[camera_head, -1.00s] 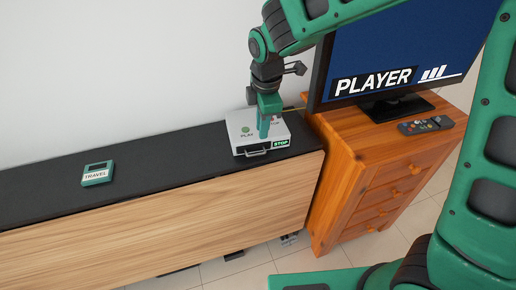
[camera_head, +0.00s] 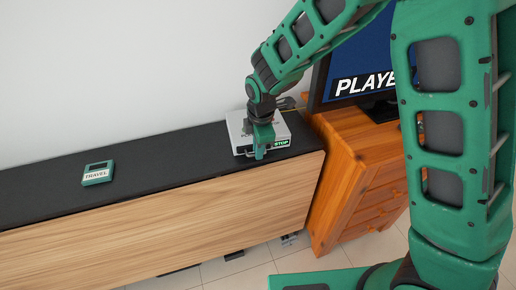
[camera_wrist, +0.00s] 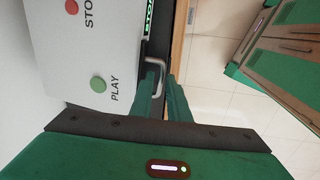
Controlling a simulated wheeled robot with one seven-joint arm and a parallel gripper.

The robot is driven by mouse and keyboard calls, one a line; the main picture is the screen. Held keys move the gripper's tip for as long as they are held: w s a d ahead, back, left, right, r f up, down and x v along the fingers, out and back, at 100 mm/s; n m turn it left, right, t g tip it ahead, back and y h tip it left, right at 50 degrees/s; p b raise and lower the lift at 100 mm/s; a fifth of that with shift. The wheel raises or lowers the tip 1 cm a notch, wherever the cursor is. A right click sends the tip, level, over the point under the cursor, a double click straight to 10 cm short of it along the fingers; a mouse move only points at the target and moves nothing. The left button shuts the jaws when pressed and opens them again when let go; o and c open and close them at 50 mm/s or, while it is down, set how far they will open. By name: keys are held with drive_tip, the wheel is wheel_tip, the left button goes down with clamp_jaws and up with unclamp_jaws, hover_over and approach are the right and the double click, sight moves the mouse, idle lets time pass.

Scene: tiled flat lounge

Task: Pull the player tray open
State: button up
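The player is a light grey box (camera_head: 237,126) on the dark cabinet top, with a green STOP label (camera_head: 281,143) on its front edge. In the wrist view its top (camera_wrist: 85,60) shows a green PLAY button (camera_wrist: 98,84) and a red STOP button (camera_wrist: 71,7). A grey U-shaped tray handle (camera_wrist: 151,64) sticks out from its front. My gripper (camera_head: 260,157) points down at the player's front, at the handle. In the wrist view its two green fingers (camera_wrist: 167,88) lie close together around the handle's outer bar. Whether they grip it cannot be told.
A TRAVEL device (camera_head: 97,173) lies on the cabinet top (camera_head: 150,165) to the left. An orange wooden drawer unit (camera_head: 345,175) with the PLAYER screen (camera_head: 350,60) stands close on the right. The wall is behind the player. Floor (camera_head: 225,268) shows in front.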

clamp_jaws()
idle(1.4)
